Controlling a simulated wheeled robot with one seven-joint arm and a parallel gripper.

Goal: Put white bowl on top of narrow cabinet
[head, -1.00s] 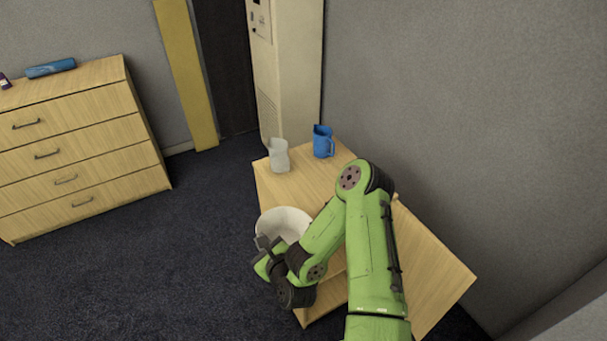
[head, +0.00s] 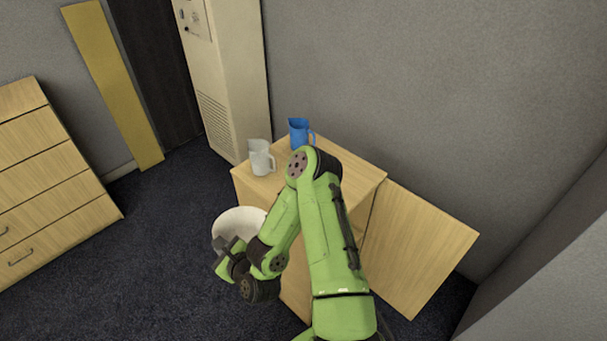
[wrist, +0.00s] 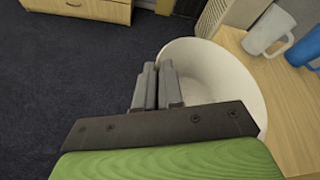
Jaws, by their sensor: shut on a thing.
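The white bowl (head: 230,222) hangs from my gripper (head: 230,246), which is shut on its near-left rim. In the wrist view the fingers (wrist: 156,86) pinch the rim of the bowl (wrist: 222,72), which looks empty. The narrow cabinet (head: 340,176) is light wood and stands against the grey wall. The bowl is at the left of the cabinet in the head view, over the dark carpet. In the wrist view its right rim overlaps the cabinet top (wrist: 285,110). I cannot tell its height against the top. My arm hides part of the cabinet.
A clear grey-white pitcher (head: 261,160) and a blue pitcher (head: 299,133) stand at the back of the cabinet top. A wooden panel (head: 420,245), seemingly an open door, juts out right. A wide drawer chest (head: 50,180) stands left. Open carpet (head: 140,260) lies between.

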